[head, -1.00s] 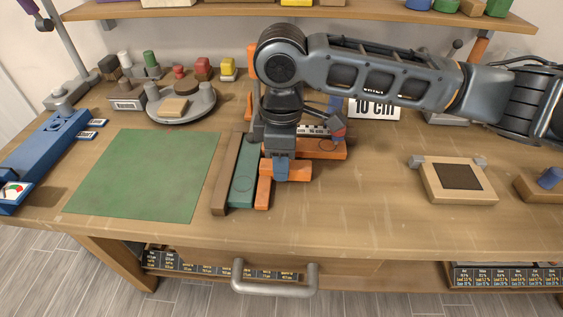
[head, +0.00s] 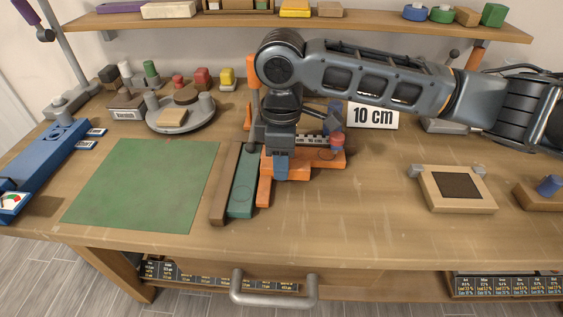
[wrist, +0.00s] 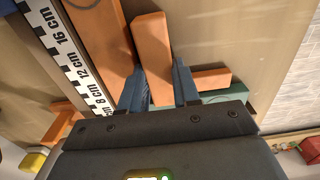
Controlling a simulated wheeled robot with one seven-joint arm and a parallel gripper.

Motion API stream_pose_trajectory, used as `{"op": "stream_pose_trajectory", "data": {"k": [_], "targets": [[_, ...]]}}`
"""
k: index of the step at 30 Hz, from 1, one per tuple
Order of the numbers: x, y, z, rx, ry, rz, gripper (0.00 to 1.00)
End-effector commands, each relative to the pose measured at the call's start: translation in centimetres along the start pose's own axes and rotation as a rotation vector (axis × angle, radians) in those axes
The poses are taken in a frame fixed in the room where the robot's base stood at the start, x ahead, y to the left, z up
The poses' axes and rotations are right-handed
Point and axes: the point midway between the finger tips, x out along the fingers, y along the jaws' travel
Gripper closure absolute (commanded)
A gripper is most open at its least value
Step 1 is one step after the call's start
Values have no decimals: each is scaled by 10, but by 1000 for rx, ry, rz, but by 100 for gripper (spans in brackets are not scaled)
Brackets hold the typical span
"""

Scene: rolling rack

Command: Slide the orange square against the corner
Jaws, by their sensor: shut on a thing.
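The orange square (head: 265,186) lies flat on the bench as an L shape. One leg runs along the right side of the teal bar (head: 242,190). The other leg points right, under my gripper (head: 283,172). In the wrist view this leg (wrist: 151,45) sits between my two fingers (wrist: 160,88), which are shut on it. Behind it is an orange bar (head: 328,157) with a ring mark, also in the wrist view (wrist: 104,32). The square's held leg is close to this bar, slightly angled to it. My fingers hide the inner corner, so contact there cannot be told.
A brown bar (head: 224,186) lies left of the teal bar. A ruler (wrist: 68,65) runs beside the orange bar, with a "10 cm" sign (head: 373,115) behind. A green mat (head: 145,185) lies left, a framed block (head: 458,188) right. The bench front right of the square is clear.

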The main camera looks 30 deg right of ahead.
Motion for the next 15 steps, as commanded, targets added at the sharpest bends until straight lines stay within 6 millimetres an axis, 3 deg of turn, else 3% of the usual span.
{"op": "stream_pose_trajectory", "data": {"k": [15], "targets": [[0,7,0,3,1,5,100]]}}
